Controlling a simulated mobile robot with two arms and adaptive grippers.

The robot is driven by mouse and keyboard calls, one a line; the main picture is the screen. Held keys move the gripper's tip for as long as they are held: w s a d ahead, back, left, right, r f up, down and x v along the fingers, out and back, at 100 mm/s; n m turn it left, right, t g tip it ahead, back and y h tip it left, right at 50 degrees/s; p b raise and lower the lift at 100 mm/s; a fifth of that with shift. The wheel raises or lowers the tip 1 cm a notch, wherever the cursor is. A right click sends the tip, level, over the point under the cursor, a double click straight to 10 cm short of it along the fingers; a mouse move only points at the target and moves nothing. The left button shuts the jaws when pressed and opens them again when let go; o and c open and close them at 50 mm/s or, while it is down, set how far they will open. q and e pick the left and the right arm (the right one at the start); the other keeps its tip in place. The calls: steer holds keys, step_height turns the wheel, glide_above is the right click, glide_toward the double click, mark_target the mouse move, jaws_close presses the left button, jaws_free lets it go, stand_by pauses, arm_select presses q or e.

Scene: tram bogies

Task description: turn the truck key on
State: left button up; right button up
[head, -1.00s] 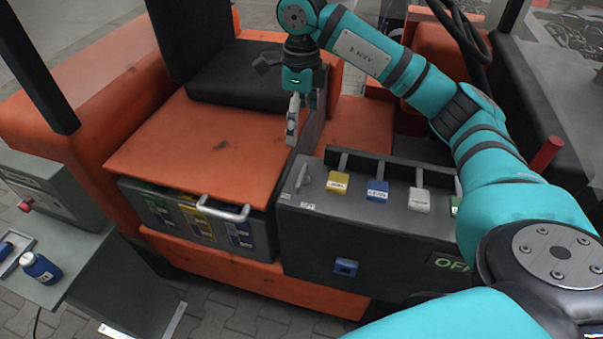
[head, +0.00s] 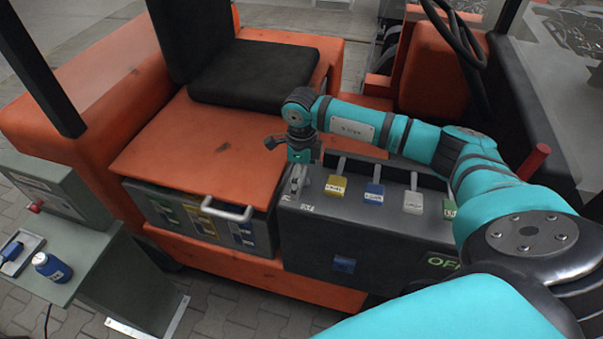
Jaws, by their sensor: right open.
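The orange truck carries a dark grey console (head: 390,235) with a key switch at the left end of its top. The grey key is mostly hidden behind my right gripper, so its angle is unclear. My right gripper (head: 299,180) is open and points down at the key. I cannot tell whether its fingers touch the key or stand around it. A green "OFF" display (head: 440,262) shows on the console front. My left gripper is not in view.
Yellow (head: 337,185), blue (head: 374,194) and white (head: 413,202) levers stand right of the key, with a green one beyond. A silver handle (head: 228,212) is on the compartment at left. A side table holds a blue bottle (head: 50,267).

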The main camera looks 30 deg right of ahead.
steer(key=shift+f, duration=0.45)
steer(key=shift+c, duration=0.3)
steer(key=c, duration=1)
